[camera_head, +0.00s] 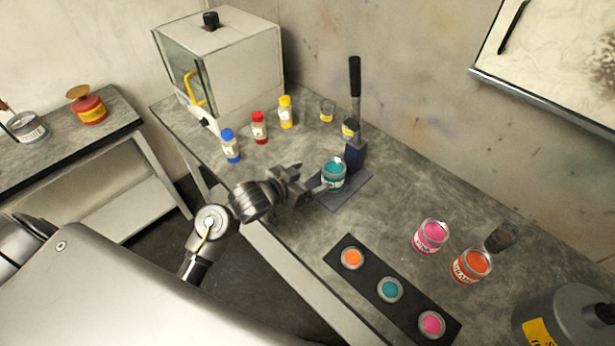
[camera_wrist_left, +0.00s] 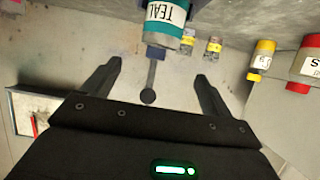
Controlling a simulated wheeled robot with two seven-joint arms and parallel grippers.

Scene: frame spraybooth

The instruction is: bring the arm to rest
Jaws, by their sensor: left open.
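My left arm comes in from the left, and its gripper (camera_head: 312,187) is low over the workbench, beside the teal paint can (camera_head: 333,180). In the left wrist view the gripper (camera_wrist_left: 160,72) has its two dark fingers spread wide, with nothing between them. The teal can, labelled TEAL (camera_wrist_left: 165,32), shows just beyond the fingertips; I cannot tell whether a finger touches it. The can stands upright on the dark base plate (camera_head: 352,195) of a lever press (camera_head: 355,115). My right gripper is not in view.
Blue (camera_head: 230,146), red (camera_head: 260,128) and yellow (camera_head: 285,112) bottles stand behind, near a white booth box (camera_head: 240,62). Pink (camera_head: 430,236) and orange (camera_head: 472,266) cans stand right. A black strip (camera_head: 370,275) with three colour samples lies in front. The air above the bench's front edge is open.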

